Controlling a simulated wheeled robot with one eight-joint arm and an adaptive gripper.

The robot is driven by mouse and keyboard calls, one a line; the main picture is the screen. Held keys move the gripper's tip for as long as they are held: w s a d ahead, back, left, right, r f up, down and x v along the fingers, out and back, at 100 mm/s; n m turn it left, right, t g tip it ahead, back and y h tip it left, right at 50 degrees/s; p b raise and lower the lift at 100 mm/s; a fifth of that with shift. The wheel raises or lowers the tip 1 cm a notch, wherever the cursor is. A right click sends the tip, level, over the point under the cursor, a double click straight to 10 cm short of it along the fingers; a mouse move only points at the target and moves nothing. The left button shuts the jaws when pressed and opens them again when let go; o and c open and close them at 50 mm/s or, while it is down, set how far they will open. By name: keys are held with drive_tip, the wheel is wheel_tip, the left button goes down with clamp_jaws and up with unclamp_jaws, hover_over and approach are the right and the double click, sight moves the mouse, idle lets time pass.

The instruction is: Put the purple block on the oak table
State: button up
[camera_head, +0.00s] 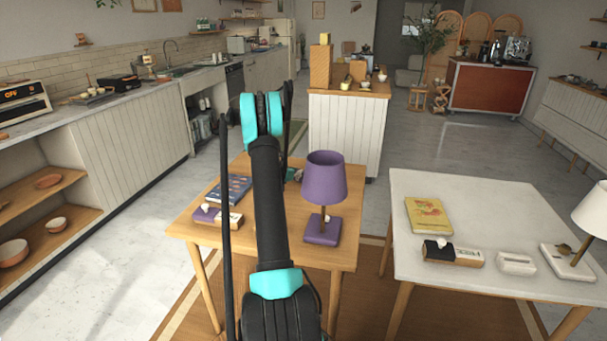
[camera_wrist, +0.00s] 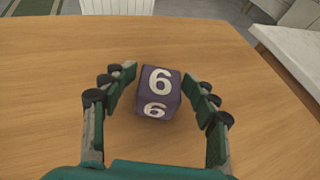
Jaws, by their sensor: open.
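The purple block (camera_wrist: 153,99), a dark purple cube with white 6s on two faces, appears to rest on the oak table (camera_wrist: 50,110) in the wrist view. My gripper (camera_wrist: 160,76) is open, with one finger on each side of the block. A gap shows on the left; the right finger is very close, and I cannot tell if it touches. In the head view the oak table (camera_head: 335,258) is at centre, and my arm hides the block and most of the gripper.
A purple lamp (camera_head: 324,180), a blue book (camera_head: 230,188) and a small purple-topped box (camera_head: 218,217) stand on the oak table. A white table (camera_head: 450,200) is at right, with a yellow book (camera_head: 429,216) and a white lamp (camera_head: 592,212). A white counter (camera_head: 345,135) stands behind.

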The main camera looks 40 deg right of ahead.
drive_tip(key=v, duration=0.8)
drive_tip(key=w+a+r+n+t, duration=0.2)
drive_tip(key=a+r+n+t, duration=0.35)
drive_tip(key=r, duration=0.35)
drive_tip(key=w+a+r+n+t, duration=0.3)
drive_tip(key=a+r+n+t, duration=0.1)
drive_tip(key=a+r+n, duration=0.4)
drive_tip(key=s+a+r+n+t+y, duration=0.25)
drive_tip(key=a+n+y, duration=0.35)
drive_tip(key=a+n, duration=0.4)
drive_tip(key=s+a+r+n+t+y, duration=0.1)
drive_tip(key=s+a+r+n+y, duration=0.15)
drive_tip(key=a+n+y, duration=0.7)
drive_tip(key=s+a+f+n+g, duration=0.3)
drive_tip(key=s+a+f+n, duration=0.1)
drive_tip(key=s+a, duration=0.25)
drive_tip(key=s+a+f+n+g, duration=0.2)
drive_tip(key=s+a+f+n, duration=0.1)
drive_tip(key=s+a+n, duration=0.3)
drive_tip(key=s+f+n+g+h, duration=0.1)
drive_tip(key=s+f+n+g, duration=0.2)
drive_tip(key=s+f, duration=0.3)
drive_tip(key=s+d+f+n+g+h, duration=0.1)
drive_tip(key=s+f+n+g, duration=0.3)
drive_tip(key=s, duration=1.3)
wheel_tip(320, 180, down, 3)
drive_tip(key=shift+s+d+f+g+h, duration=0.25)
drive_tip(key=shift+d+g+h, duration=0.1)
drive_tip(key=shift+g, duration=0.15)
drive_tip(key=shift+w, duration=0.1)
